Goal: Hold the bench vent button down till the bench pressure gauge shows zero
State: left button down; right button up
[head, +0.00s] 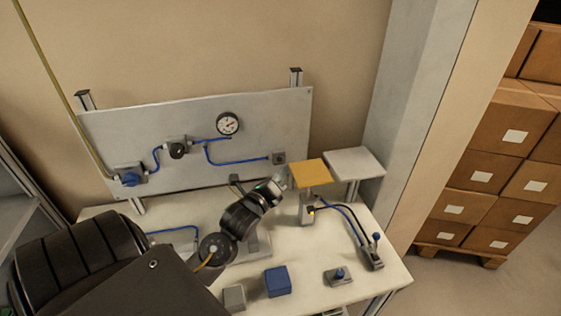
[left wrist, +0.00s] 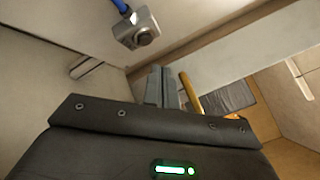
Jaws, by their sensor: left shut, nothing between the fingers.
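The round pressure gauge (head: 228,123) is on the upright grey panel behind the bench. It has a white dial with a red mark; its reading is too small to tell. A small grey box with a round button (head: 279,158) sits at the end of the blue hose on the panel's lower right, and it shows close up in the left wrist view (left wrist: 144,35). My left gripper (head: 281,183) is shut and empty, just below and in front of this box, apart from it. Its fingers (left wrist: 161,85) point toward the panel. My right gripper is out of view.
A yellow plate on a post (head: 311,173) stands close right of my left gripper, with a pale plate (head: 354,163) beyond. A lever unit (head: 372,252), a block with a blue knob (head: 338,275) and a blue box (head: 277,281) stand on the white bench (head: 310,255).

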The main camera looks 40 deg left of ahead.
aim_at(280, 159)
pick_arm(q)
jog(key=shift+w+a+r, duration=0.1)
jog(key=shift+w+a, duration=0.3)
jog(key=shift+a, duration=0.3)
jog(key=shift+a, duration=0.15)
dwell(1.6)
jog(key=shift+w+a, duration=0.2)
jog(key=shift+w, duration=0.05)
jog(key=shift+w+a, duration=0.2)
jog(key=shift+a, duration=0.15)
dwell(1.3)
